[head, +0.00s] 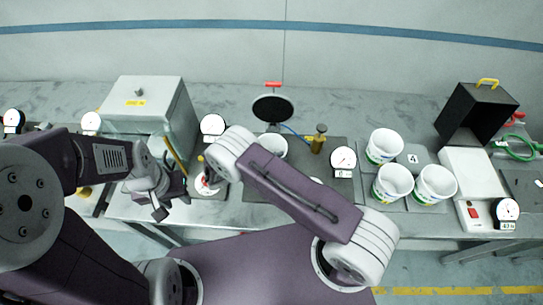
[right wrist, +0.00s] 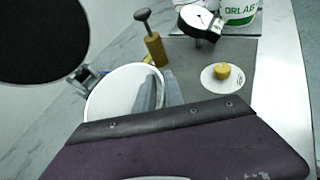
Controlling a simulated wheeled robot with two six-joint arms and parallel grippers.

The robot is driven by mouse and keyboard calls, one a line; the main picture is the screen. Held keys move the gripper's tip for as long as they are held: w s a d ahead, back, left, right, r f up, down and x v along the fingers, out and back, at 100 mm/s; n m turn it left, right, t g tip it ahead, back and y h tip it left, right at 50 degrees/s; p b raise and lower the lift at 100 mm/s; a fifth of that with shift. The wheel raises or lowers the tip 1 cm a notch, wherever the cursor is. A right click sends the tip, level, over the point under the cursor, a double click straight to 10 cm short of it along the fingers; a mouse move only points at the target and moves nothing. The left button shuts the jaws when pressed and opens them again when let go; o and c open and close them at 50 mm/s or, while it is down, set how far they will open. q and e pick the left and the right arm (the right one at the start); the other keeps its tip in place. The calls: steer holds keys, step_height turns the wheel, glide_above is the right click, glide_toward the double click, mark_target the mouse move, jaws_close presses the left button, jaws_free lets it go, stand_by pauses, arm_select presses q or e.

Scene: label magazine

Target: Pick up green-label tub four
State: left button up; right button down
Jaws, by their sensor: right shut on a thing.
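A white open tub (head: 274,147) stands below the black round disc, partly behind my right arm; its label is hidden. In the right wrist view the tub (right wrist: 108,100) is seen from above. My right gripper (right wrist: 160,90) shows there as two grey fingers at the rim, one inside and one outside, shut on the wall. The purple link covers the rest of it. Three white tubs with green labels (head: 383,146) (head: 392,182) (head: 435,184) stand to the right; I cannot read their numbers. My left gripper (head: 170,200) hangs empty at the left, its fingers apart.
The black disc (head: 272,108) rises behind the held tub. A brass plunger (head: 318,141) and a gauge (head: 342,160) stand to its right. A grey box (head: 150,105) stands at the left, a black open box (head: 476,115) at the right. A white disc with yellow knob (right wrist: 222,76) lies nearby.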

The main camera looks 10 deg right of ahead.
stand_by(0.5)
steer(key=shift+r, duration=0.2)
steer(key=r, duration=0.1)
steer(key=r+b, duration=0.2)
steer(key=r, duration=0.1)
steer(key=shift+s+d, duration=0.3)
steer(key=s+d+r+b, duration=0.2)
steer(key=s+d+r, duration=0.4)
steer(key=s+d, duration=0.1)
steer(key=shift+s+r, duration=0.3)
steer(key=shift+s, duration=0.25)
